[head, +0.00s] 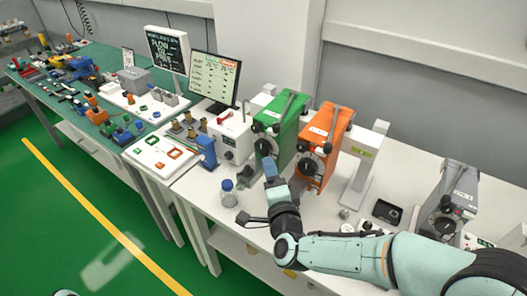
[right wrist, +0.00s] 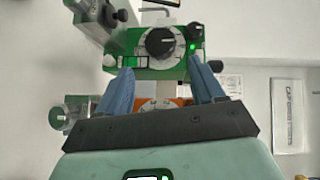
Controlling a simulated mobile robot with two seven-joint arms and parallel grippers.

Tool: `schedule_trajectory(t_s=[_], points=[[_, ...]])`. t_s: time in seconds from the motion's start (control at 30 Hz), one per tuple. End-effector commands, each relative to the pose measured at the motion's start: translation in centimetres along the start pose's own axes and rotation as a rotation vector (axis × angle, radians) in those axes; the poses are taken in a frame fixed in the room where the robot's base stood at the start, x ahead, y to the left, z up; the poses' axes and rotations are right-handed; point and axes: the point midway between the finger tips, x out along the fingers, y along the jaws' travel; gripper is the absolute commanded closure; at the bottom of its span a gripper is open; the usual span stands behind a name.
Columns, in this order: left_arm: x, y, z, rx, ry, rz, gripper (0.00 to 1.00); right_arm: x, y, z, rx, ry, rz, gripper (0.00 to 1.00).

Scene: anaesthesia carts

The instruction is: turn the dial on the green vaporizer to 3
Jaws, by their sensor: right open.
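The green vaporizer (head: 285,121) stands on the white bench in the head view, with a round black dial (head: 264,147) on its front. In the right wrist view the dial (right wrist: 160,43) has a white mark and sits on the green front (right wrist: 145,73), beside a small lit green lamp. My right gripper (head: 270,166) is just in front of the dial and partly hides the vaporizer's lower front. In the right wrist view its blue fingers (right wrist: 162,84) are spread with nothing gripped, apart from the dial. The numbers on the dial are too small to read.
An orange vaporizer (head: 322,138) stands close on the right, a white unit (head: 231,138) on the left. A blue-capped bottle (head: 228,194) stands left of my gripper. A grey vaporizer (head: 447,205) is farther right. A monitor (head: 214,77) stands behind.

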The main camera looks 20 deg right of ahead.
Motion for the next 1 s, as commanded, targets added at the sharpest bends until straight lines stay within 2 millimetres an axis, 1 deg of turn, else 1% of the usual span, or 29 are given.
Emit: schedule_trajectory(t_s=[0.03,0.2,0.3,0.4,0.5,0.6,0.87,0.9,1.0], points=[[-0.5,0.2,-0.2,0.001,0.004,0.001,1.00,1.3,-0.1,-0.1,-0.006,0.002,0.001,0.33],[-1.5,0.8,-0.7,0.004,0.011,0.004,1.00,4.9,-0.3,0.0,-0.004,0.002,-0.001,0.33],[-2.0,1.1,-1.0,0.006,0.015,0.005,1.00,6.6,-0.2,0.0,-0.005,0.001,0.000,0.33],[-2.5,1.3,-1.2,0.007,0.019,0.006,1.00,7.8,-0.3,0.0,-0.004,0.000,-0.001,0.33],[-2.7,1.4,-1.3,0.008,0.020,0.007,1.00,8.6,-0.2,-0.1,-0.002,0.001,0.000,0.33],[-2.8,1.5,-1.4,0.008,0.021,0.007,1.00,9.0,-0.1,0.0,-0.002,0.000,0.000,0.33],[-2.7,1.4,-1.3,0.008,0.021,0.007,1.00,9.0,0.0,0.0,-0.002,0.000,0.000,0.33],[-2.7,1.4,-1.3,0.008,0.021,0.007,1.00,9.0,0.0,0.0,-0.002,0.000,0.000,0.46],[-2.7,1.4,-1.3,0.008,0.021,0.007,1.00,9.0,0.0,0.0,-0.002,0.000,0.000,0.74]])
